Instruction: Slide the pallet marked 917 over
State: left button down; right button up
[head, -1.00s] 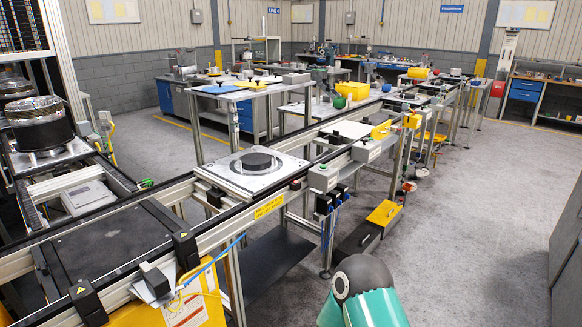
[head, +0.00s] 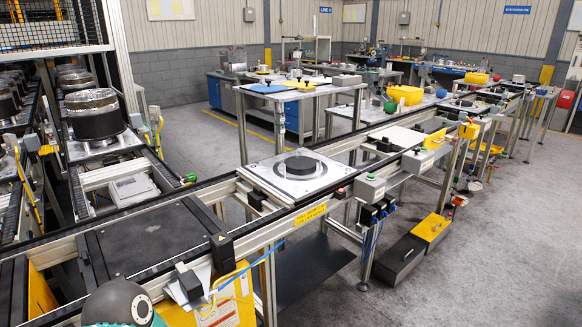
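A light square pallet (head: 257,177) with a dark round disc (head: 300,163) on it sits on the conveyor in the middle of the head view. Another pallet (head: 110,151) at the left carries a tall dark drum with a metallic top (head: 96,116). No number can be read on either pallet, so I cannot tell which is 917. Neither of my grippers shows. Only a dark rounded, teal-edged part of my own arm shows at the bottom left.
The conveyor rail runs from the lower left to the upper right. A dark flat plate (head: 150,238) lies between the rails at the left. Grey control boxes (head: 371,189) line the near side. A yellow-topped box (head: 432,229) stands on the floor. Floor at the right is open.

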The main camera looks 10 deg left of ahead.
aim_at(302, 175)
jog(key=u, duration=0.05)
jog(key=k, duration=0.35)
jog(key=z, duration=0.55)
jog(key=i, duration=1.4)
jog(key=u, duration=0.6)
